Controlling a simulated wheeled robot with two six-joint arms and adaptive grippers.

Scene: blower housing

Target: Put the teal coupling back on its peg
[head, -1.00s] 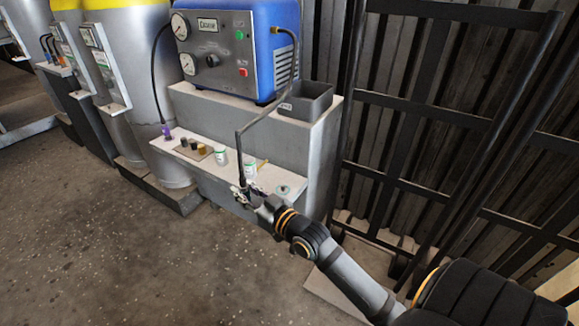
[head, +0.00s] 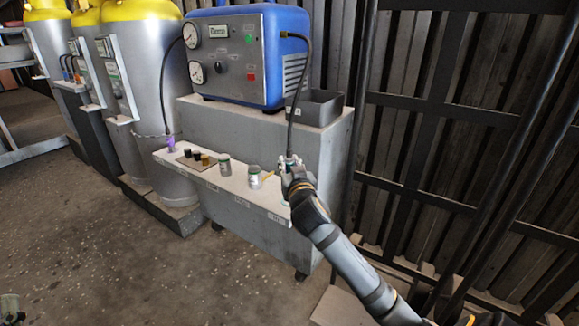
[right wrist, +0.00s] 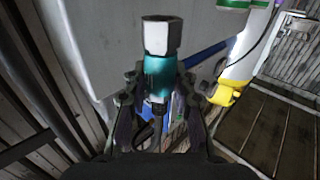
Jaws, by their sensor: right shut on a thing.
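My right gripper (head: 290,166) is shut on the teal coupling. In the right wrist view the teal coupling (right wrist: 158,76) sits between the fingers, with a silver hex end (right wrist: 160,36) pointing away from the palm. The black hose (head: 294,105) runs from the blue machine down to the coupling. In the head view the gripper mostly covers the coupling, above the right end of the narrow shelf (head: 232,191). The peg does not show clearly; gripper and arm cover that end of the shelf.
Two small jars (head: 224,164) (head: 255,177) and a little board of dark and brass fittings (head: 200,160) stand on the shelf. A purple coupling (head: 171,143) is at its left end. A grey bin (head: 316,106) sits beside the blue machine (head: 240,60). A dark rack (head: 430,120) stands right.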

